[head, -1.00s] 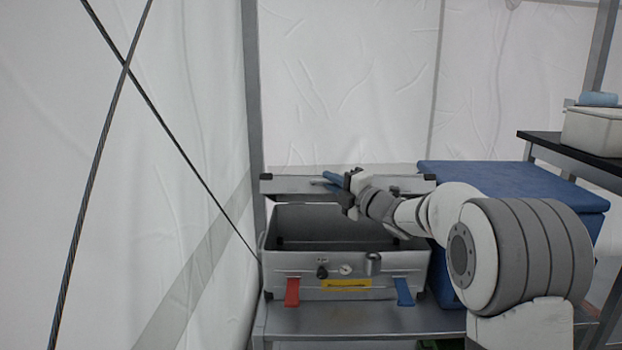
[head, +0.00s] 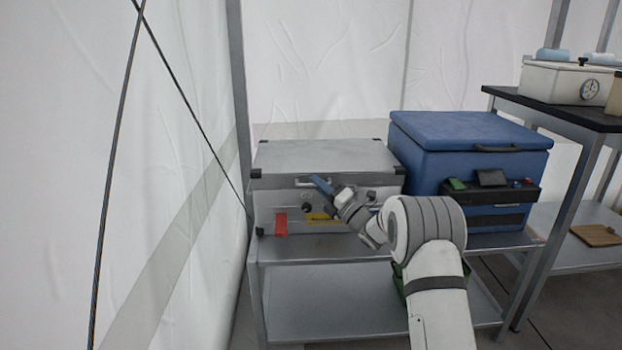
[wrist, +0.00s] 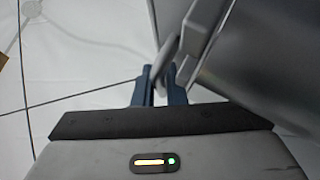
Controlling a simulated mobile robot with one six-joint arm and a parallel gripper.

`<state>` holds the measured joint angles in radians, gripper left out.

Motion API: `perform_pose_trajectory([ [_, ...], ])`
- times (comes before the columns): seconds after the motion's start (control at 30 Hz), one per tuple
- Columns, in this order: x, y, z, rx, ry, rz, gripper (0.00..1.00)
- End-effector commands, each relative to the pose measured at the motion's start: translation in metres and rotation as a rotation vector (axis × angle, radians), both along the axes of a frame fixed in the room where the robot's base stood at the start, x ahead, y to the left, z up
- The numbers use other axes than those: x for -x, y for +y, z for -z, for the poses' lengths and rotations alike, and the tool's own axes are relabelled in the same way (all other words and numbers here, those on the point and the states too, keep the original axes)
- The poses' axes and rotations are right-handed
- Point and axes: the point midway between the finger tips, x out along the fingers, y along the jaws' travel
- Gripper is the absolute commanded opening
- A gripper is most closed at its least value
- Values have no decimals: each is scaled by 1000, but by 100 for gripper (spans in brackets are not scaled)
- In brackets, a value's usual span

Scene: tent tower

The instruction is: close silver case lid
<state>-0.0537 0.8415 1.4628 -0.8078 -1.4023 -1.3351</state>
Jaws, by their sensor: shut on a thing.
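The silver case (head: 264,212) stands on a metal shelf at left centre in the head view. Its lid (head: 325,155) lies down over the box, so the inside is hidden; I cannot tell if a thin gap remains. My gripper (head: 318,182) is at the lid's front edge, its blue fingers by the lid handle (head: 303,183). In the wrist view my gripper (wrist: 164,88) is shut on the grey handle (wrist: 166,62), beside the lid's silver surface (wrist: 255,60). A red latch (head: 281,223) hangs at the case's front left. My arm hides the front right.
A blue cooler (head: 425,170) stands close to the case's right. The metal shelf (head: 290,262) has little bare room in front of the case. A black-topped table (head: 560,113) with a white box (head: 550,82) is at right. Cables cross at left by the tent wall.

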Motion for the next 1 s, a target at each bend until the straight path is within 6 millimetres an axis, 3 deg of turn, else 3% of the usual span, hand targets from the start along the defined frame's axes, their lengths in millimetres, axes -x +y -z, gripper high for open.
perform_pose_trajectory([
  [0.47,2,10,10,5,-4,-17,0],
  [0.5,2,10,10,6,-3,-17,14],
  [0.57,2,9,10,5,-3,-15,19],
  [0.77,1,4,9,4,-4,-8,20],
  [1.0,17,-21,19,3,0,-5,20],
])
